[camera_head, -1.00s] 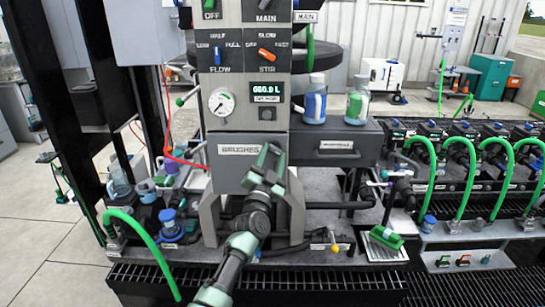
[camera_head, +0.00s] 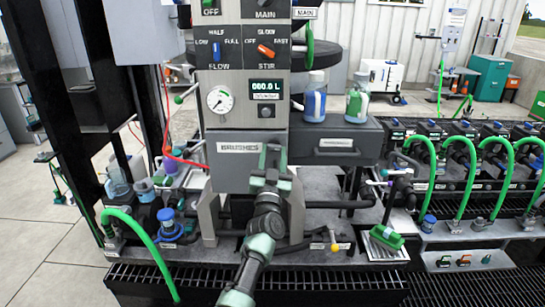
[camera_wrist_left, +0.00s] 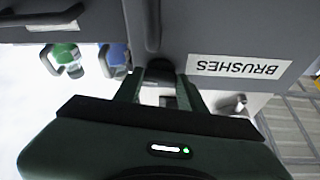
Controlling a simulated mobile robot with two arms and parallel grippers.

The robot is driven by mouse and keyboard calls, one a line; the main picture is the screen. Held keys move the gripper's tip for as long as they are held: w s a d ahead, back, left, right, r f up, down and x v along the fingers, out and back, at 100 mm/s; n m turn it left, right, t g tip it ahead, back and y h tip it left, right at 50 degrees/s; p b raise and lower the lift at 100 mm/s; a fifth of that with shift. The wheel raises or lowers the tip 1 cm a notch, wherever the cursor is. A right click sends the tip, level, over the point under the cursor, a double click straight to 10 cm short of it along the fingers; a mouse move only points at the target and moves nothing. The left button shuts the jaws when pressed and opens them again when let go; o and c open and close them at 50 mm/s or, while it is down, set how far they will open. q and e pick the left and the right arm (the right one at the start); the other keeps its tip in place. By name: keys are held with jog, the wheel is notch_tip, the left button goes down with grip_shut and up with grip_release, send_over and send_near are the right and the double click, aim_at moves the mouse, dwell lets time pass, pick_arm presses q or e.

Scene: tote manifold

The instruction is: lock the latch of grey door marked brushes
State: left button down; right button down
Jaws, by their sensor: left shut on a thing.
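The grey door marked BRUSHES (camera_head: 226,164) is the lower front panel of the central column and looks closed. It also shows upside down in the left wrist view (camera_wrist_left: 215,35). My left gripper (camera_head: 272,158) is at the right edge of this door, its arm reaching up from below. In the left wrist view my left gripper's fingers (camera_wrist_left: 160,88) close around a small dark piece at the door's edge, which I take for the latch (camera_wrist_left: 160,72). The latch is mostly hidden by the fingers, so its angle cannot be told. My right gripper is not in view.
A dark grey drawer (camera_head: 337,144) is right of the door, with two bottles on top, the blue one (camera_head: 315,103) nearer. Green hoses (camera_head: 462,150) arch over units at right. A green brush (camera_head: 386,236) lies on a tray below. A black grating (camera_head: 330,285) runs along the front.

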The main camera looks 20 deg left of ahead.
pick_arm(q)
jog(key=shift+d+n+y, duration=0.1)
jog(key=shift+n+y, duration=0.7)
jog(key=shift+n, duration=0.7)
jog(key=c, duration=0.8)
grip_release()
jog(key=shift+c, duration=0.2)
jog(key=shift+f, duration=0.15)
